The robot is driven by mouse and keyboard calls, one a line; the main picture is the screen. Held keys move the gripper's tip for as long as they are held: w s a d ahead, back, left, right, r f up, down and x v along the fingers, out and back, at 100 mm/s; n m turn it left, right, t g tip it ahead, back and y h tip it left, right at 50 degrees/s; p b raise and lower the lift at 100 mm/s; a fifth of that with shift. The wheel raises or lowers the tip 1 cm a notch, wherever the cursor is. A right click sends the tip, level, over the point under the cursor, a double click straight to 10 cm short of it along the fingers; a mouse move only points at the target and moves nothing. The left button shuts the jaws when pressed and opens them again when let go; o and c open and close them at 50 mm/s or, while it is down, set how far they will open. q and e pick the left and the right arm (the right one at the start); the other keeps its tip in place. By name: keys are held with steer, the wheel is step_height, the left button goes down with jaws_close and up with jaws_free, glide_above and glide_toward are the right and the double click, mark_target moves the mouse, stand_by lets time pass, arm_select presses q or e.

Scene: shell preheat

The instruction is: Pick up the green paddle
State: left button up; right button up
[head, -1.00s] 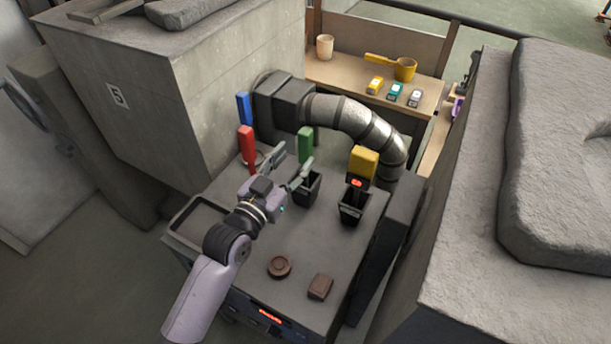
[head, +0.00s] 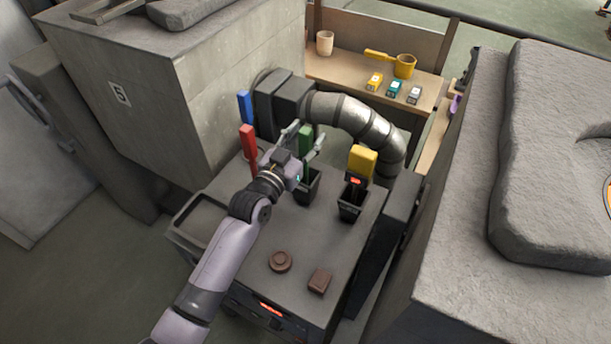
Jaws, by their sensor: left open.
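The green paddle (head: 305,138) stands upright over a black holder (head: 309,186) on the grey machine top. My left gripper (head: 305,140) is open, with one finger on each side of the green paddle in the picture. I cannot tell whether the fingers touch it. The gripper hides part of the paddle's lower end. My right gripper is not in view.
A red paddle (head: 248,141) and a blue paddle (head: 245,106) stand left of the gripper. A yellow paddle (head: 362,162) stands in another black holder (head: 352,204) to the right. A metal duct (head: 350,118) curves behind. A brown round piece (head: 280,261) and a brown block (head: 320,281) lie in front.

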arm_select(q)
jaws_close()
stand_by(0.4)
steer(key=shift+r, duration=0.15)
